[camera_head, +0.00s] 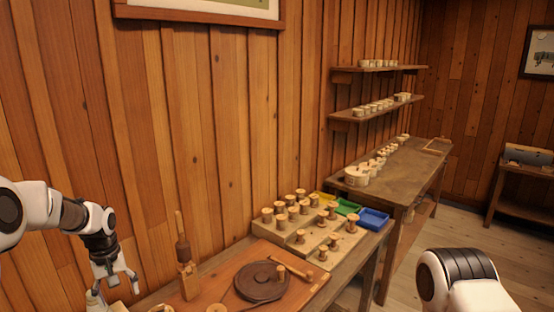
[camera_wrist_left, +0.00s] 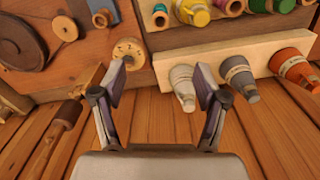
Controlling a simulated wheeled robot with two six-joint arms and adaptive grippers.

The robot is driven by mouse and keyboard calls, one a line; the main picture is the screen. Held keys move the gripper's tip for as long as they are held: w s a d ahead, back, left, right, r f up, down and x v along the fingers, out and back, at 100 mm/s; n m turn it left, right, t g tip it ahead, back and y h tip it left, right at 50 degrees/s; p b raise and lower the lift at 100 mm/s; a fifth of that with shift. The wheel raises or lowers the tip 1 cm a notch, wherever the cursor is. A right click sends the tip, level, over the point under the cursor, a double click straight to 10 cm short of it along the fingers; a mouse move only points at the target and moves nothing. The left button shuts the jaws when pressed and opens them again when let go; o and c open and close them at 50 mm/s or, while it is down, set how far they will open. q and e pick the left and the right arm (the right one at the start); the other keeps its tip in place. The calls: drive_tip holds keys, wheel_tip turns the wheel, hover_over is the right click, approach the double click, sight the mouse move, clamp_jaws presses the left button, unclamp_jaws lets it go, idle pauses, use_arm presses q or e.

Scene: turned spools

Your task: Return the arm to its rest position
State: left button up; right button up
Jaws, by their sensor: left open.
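My left gripper (camera_head: 118,286) hangs from the left arm at the lower left in the head view, beside the near end of the workbench. In the left wrist view its two fingers (camera_wrist_left: 160,80) are spread apart with nothing held between them. A pale wooden spool end (camera_wrist_left: 128,53) shows beyond the left finger. A grey-white tapered piece (camera_wrist_left: 183,82) shows near the right finger; both appear beyond the fingertips. My right gripper is outside both views; only a white and dark part of my own body shows at the lower right.
The workbench holds a dark round disc (camera_head: 261,281), an upright wooden tool (camera_head: 187,272) and a stepped block (camera_head: 305,246) with several spools. Yellow, green and blue trays (camera_head: 373,218) stand behind. A wooden wall (camera_head: 200,130) rises close behind the bench.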

use_arm(q)
drive_tip(key=s+d+f+m, duration=0.2)
drive_tip(key=s+d+f, duration=0.25)
drive_tip(key=f, duration=0.45)
drive_tip(key=s+d+f+m, duration=0.1)
drive_tip(key=s+d+f, duration=0.4)
drive_tip(key=f, duration=0.4)
drive_tip(key=s+d+f+m, duration=0.2)
drive_tip(key=s+f, duration=0.1)
drive_tip(key=s, duration=1.1)
drive_tip(key=s+d+f+m, duration=0.2)
drive_tip(key=s+d, duration=0.1)
drive_tip(key=s, duration=1)
wheel_tip(320, 180, down, 12)
drive_tip(key=b, duration=1.1)
drive_tip(key=shift+b, duration=0.4)
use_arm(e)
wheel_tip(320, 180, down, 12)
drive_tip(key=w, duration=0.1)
use_arm(q)
drive_tip(key=shift+w+a+f, duration=0.1)
drive_tip(key=shift+w, duration=0.05)
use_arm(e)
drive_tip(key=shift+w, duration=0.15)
